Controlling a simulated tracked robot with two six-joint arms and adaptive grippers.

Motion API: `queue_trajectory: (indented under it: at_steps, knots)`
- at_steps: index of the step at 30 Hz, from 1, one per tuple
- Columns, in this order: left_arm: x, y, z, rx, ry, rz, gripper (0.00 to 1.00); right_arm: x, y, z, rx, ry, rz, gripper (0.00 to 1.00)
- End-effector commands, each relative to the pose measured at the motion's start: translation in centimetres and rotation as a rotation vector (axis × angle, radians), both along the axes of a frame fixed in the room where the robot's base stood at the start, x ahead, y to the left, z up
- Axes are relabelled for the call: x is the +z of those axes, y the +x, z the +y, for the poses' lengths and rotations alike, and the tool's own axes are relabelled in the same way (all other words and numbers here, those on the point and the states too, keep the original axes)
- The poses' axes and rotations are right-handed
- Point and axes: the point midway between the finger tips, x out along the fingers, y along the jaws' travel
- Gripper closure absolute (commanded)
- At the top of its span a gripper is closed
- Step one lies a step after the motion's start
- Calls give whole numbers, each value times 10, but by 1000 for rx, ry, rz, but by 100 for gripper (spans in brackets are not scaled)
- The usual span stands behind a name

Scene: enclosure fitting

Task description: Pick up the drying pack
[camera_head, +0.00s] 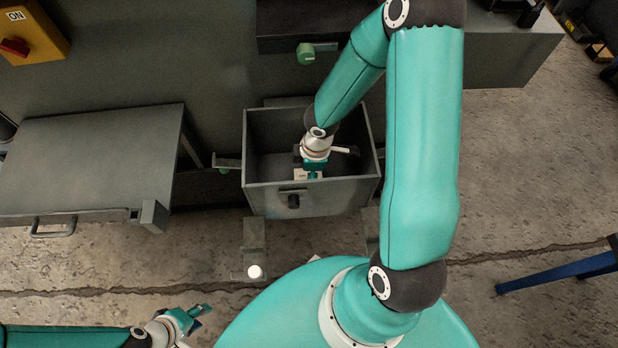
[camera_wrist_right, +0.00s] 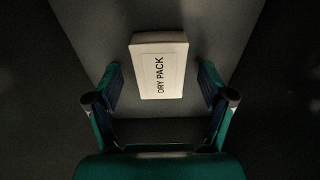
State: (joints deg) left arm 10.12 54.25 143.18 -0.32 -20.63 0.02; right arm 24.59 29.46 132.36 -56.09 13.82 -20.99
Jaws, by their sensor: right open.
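The drying pack is a small pale block (camera_wrist_right: 163,68) labelled DRY PACK, seen in the right wrist view. It lies inside a grey open-topped box (camera_head: 262,187). In the head view only a small pale part of the pack (camera_head: 301,174) shows beside my right gripper (camera_head: 313,171). My right gripper reaches down into the box. In the wrist view its two fingers (camera_wrist_right: 161,80) are apart, one on each side of the pack, with gaps between them and it. My left gripper (camera_head: 201,315) is at the lower left, away from the box; its finger gap is unclear.
Box walls surround my right gripper closely. A grey panel with a handle (camera_head: 90,160) is left of the box. A green knob (camera_head: 306,53) is on the cabinet behind, and a yellow switch box (camera_head: 38,30) at upper left. A blue bar (camera_head: 560,271) stands at right over open floor.

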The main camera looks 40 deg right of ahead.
Motion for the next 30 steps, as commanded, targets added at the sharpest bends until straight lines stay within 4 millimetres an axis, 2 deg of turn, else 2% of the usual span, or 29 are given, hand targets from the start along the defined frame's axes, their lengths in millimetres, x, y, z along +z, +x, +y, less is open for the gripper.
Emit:
queue_trajectory:
  at_steps: [4, 15, 16, 25, 30]
  knots:
    - [1, 0, 0, 0, 0, 0, 62, 1, 0, 0, -1, 0, 0, 19]
    - [1, 0, 0, 0, 0, 0, 62, 1, 0, 0, -1, 0, 0, 80]
    - [1, 0, 0, 0, 0, 0, 62, 1, 0, 0, -1, 0, 0, 83]
    - [3, 0, 0, 0, 0, 0, 62, 3, 0, 0, -1, -1, -1, 84]
    - [10, 0, 0, 0, 0, 0, 62, 14, 0, 0, -1, -1, -1, 84]
